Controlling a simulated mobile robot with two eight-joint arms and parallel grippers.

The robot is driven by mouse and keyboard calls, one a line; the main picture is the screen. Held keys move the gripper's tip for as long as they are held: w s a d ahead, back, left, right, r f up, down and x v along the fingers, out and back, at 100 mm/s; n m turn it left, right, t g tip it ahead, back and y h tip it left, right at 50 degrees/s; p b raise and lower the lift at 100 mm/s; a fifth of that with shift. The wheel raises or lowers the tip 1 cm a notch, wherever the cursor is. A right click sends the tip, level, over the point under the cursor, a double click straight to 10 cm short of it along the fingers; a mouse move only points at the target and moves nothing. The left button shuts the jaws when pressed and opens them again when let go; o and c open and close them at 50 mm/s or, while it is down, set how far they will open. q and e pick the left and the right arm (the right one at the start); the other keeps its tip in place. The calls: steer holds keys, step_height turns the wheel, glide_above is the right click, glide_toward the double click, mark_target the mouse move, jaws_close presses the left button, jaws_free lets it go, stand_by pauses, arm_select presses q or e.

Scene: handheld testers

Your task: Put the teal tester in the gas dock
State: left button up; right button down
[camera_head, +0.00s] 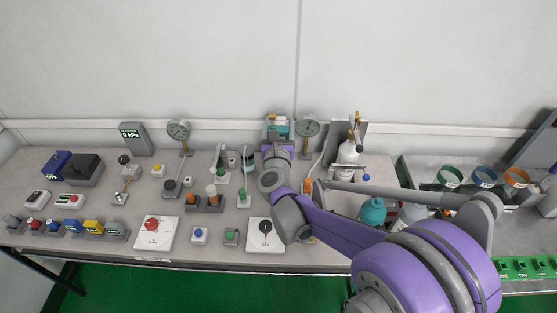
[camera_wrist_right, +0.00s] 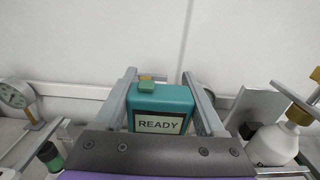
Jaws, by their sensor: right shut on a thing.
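The teal tester (camera_wrist_right: 160,98) has a screen reading READY and a green button on top. It stands upright between the two fingers of my right gripper (camera_wrist_right: 160,105), which is shut on it. In the head view the teal tester (camera_head: 277,128) shows at the back of the bench, just beyond my right gripper (camera_head: 276,148). A grey frame or holder (camera_head: 270,117) is around or behind it there; it looks like a dock, but I cannot tell whether the tester is seated. My wrist hides the tester's lower part. My left gripper is not in view.
A pressure gauge (camera_head: 308,127) stands right of the tester, with a gas cylinder (camera_head: 349,150) beyond it. Another gauge (camera_head: 179,130) is to the left. A teal container (camera_head: 373,211) is near my arm. Several small fixtures crowd the bench, leaving little free room around my gripper.

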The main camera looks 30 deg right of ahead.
step_height(320, 180, down, 11)
steer(key=b, duration=0.1)
steer(key=shift+b, duration=0.4)
steer(key=shift+f, duration=0.15)
jaws_free()
